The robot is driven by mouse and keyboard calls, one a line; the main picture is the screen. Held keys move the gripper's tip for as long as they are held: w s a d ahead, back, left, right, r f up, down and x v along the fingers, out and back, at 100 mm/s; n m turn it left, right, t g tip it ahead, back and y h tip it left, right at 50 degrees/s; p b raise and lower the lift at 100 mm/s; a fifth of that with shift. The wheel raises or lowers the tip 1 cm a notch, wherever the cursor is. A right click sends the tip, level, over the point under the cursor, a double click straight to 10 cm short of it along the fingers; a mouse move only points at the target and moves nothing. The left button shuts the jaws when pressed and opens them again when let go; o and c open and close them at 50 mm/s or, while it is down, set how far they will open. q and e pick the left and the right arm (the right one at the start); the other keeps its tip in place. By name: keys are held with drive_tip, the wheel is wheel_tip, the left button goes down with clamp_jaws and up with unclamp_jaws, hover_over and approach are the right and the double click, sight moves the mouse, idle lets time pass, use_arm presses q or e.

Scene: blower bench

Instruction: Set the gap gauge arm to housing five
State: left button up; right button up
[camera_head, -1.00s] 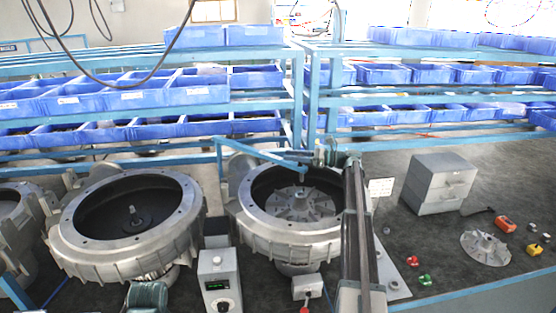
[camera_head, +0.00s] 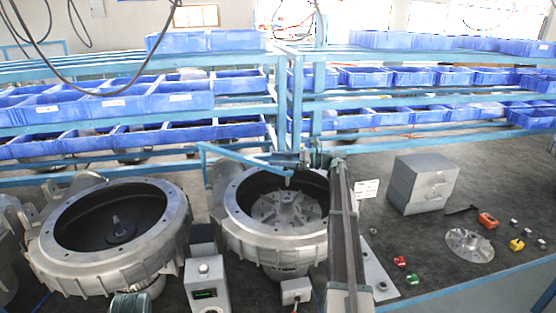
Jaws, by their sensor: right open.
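A blue swing arm (camera_head: 240,160), which looks like the gap gauge arm, reaches from a blue post to a small tip over the right-hand round metal housing (camera_head: 240,238). A finned impeller (camera_head: 283,212) sits inside that housing. My right gripper (camera_head: 284,158) is open at the outer end of the blue arm, above its tip. Its fingers are small and I cannot tell whether they touch the arm. Another round housing (camera_head: 60,270) stands to the left, with a bare shaft inside. No housing number is readable. My left gripper is out of view.
A grey drawer box (camera_head: 420,185), a loose impeller (camera_head: 468,244) and small red, orange and yellow parts lie on the dark bench at right. A control box (camera_head: 206,287) stands between the housings. Racks of blue bins (camera_head: 180,103) line the back.

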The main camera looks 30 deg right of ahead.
drive_tip(key=v, duration=1.3)
drive_tip(key=shift+s+d, duration=0.2)
drive_tip(key=shift+d, duration=0.15)
drive_tip(key=shift+f, duration=0.1)
